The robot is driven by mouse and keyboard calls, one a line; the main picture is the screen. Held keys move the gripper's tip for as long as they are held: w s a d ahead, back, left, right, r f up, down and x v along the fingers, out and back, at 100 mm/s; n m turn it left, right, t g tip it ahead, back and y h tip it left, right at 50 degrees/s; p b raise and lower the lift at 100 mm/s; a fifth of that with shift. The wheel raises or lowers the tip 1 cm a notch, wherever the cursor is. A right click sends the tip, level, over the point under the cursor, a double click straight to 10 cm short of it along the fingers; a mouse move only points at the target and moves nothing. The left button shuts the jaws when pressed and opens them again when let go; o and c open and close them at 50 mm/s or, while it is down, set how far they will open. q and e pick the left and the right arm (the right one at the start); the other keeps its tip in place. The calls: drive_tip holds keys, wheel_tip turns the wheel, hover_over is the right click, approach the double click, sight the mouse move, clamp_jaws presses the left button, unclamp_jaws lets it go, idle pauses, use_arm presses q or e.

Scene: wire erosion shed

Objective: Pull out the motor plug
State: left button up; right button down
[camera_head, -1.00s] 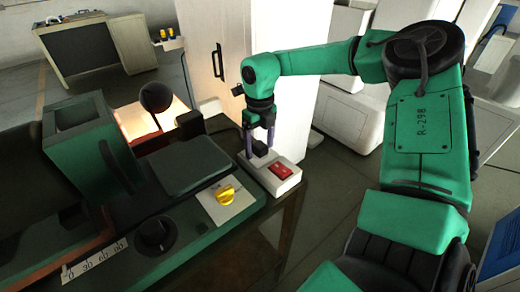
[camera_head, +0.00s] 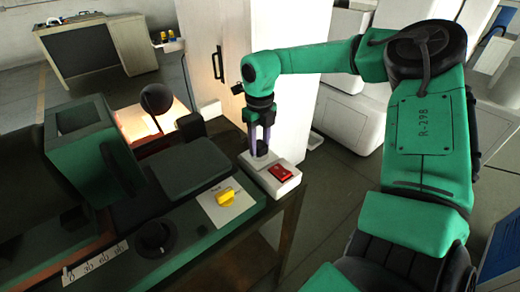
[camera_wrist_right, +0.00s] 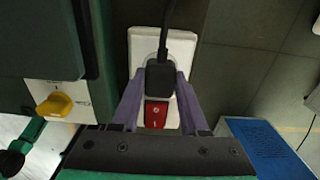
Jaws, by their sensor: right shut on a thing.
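The black motor plug (camera_wrist_right: 161,76), with a black cable running up from it, sits at the round outlet of a white socket box (camera_wrist_right: 183,50). In the head view the plug (camera_head: 262,148) is a small dark block over the far part of the socket box (camera_head: 277,186). My right gripper (camera_head: 260,146) points down there, its two purple fingers closed on the sides of the plug. Those fingers also flank it in the right wrist view (camera_wrist_right: 160,100). The contact between plug and outlet is mostly hidden. My left gripper is not in view.
A red rocker switch (camera_head: 281,173) is on the same box, close to the plug. A yellow knob (camera_head: 227,197) on a white plate and a black dial (camera_head: 155,238) are on the machine to the left. A white cabinet (camera_head: 288,112) stands right behind my right gripper.

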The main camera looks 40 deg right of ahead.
sight(260, 144)
drive_tip(key=shift+r+p, duration=1.15)
drive_tip(key=shift+r, duration=1.3)
drive_tip(key=shift+s+f, duration=0.1)
